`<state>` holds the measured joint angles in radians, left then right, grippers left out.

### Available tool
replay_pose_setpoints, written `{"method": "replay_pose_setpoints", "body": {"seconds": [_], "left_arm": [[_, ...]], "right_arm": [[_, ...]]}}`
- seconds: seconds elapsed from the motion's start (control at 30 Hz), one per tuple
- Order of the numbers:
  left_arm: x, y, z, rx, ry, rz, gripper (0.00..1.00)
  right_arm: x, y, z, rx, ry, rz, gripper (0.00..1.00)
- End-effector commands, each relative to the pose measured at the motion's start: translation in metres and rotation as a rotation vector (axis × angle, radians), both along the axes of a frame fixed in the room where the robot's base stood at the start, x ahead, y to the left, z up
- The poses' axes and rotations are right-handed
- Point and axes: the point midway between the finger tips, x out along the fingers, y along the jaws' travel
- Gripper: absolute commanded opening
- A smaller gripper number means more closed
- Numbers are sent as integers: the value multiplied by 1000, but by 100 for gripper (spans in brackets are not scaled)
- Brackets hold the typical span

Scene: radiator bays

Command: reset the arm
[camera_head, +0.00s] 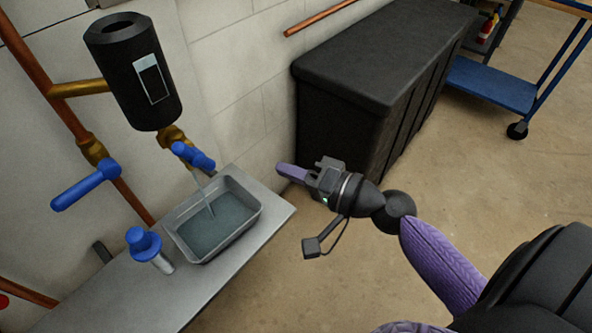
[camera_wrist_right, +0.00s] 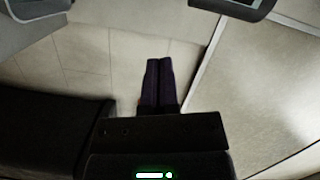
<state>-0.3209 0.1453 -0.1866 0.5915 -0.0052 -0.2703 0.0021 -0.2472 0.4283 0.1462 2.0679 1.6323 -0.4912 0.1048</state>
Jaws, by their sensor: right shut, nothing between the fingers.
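My right gripper (camera_head: 281,168) is in the middle of the head view, its arm coming in from the lower right. Its purple fingers point left toward the wall side, past the right end of the bench. The fingers lie together with nothing between them, as the right wrist view (camera_wrist_right: 159,65) also shows. The gripper is apart from the grey tray (camera_head: 250,190), which stands on the bench to its left. My left gripper is not in view.
Water runs from a blue-handled valve (camera_head: 193,155) into the tray on the metal bench (camera_head: 130,300). A blue-topped fitting (camera_head: 145,243) stands beside it. A black canister (camera_head: 130,65) hangs above. A black chest (camera_head: 350,85) stands behind my gripper. Floor (camera_head: 500,170) at right is clear.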

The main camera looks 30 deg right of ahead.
Motion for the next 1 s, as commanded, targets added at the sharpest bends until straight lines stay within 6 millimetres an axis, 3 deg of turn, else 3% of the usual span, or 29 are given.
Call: {"method": "replay_pose_setpoints", "body": {"seconds": [0.2, 0.27, 0.37, 0.43, 0.5, 0.57, 0.6, 0.7, 0.83, 0.9, 1.0], "left_arm": [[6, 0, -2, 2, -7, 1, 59], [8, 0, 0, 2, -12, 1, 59], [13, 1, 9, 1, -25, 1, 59], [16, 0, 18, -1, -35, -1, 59], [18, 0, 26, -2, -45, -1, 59], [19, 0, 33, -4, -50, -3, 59], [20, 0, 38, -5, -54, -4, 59], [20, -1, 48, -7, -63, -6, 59], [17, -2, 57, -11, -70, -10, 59], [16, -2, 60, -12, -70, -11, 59], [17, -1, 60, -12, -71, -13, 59]], "right_arm": [[-8, -5, 0, -5, 3, -1, 0], [-7, -9, -12, -31, 30, -21, 0], [-12, -26, -73, -173, 172, -95, 0], [-34, -40, -139, -345, 329, -130, 0], [-73, -49, -203, -540, 487, -111, 0], [-118, -52, -249, -710, 612, -47, 0], [-152, -53, -275, -822, 688, 19, 0], [-242, -49, -318, -1073, 825, 252, 0], [-335, -43, -336, -1282, 893, 573, 0], [-365, -40, -337, -1338, 896, 695, 0], [-384, -39, -338, -1372, 894, 781, 0]]}}
